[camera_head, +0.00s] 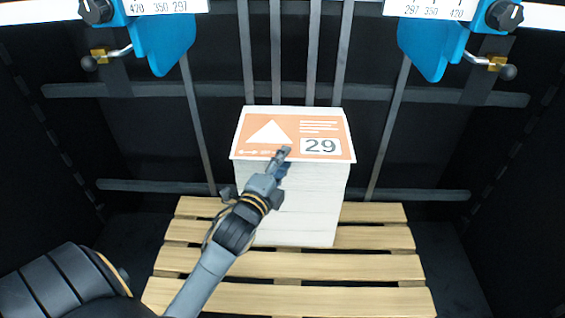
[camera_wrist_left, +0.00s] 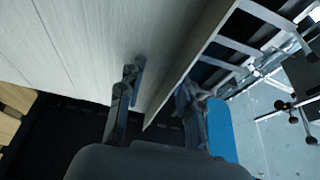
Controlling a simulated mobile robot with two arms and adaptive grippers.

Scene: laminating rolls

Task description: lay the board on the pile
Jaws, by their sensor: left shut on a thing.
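The board (camera_head: 258,127) is a flat orange and white panel with a white triangle and the number 29. In the head view it is over the top of the pile (camera_head: 300,205), a tall white stack on a pallet. Its front edge reaches slightly past the pile's sides; I cannot tell whether it touches the pile. In the left wrist view the left gripper (camera_wrist_left: 160,108) has one finger on each side of the board's edge. My right gripper is out of view.
The slatted wooden pallet (camera_head: 290,265) has bare slats in front and at both sides. Blue stops (camera_head: 165,45) (camera_head: 428,45) with scales and knobs hang at the upper left and upper right. Dark rails and upright bars stand behind the pile. Dark walls close both sides.

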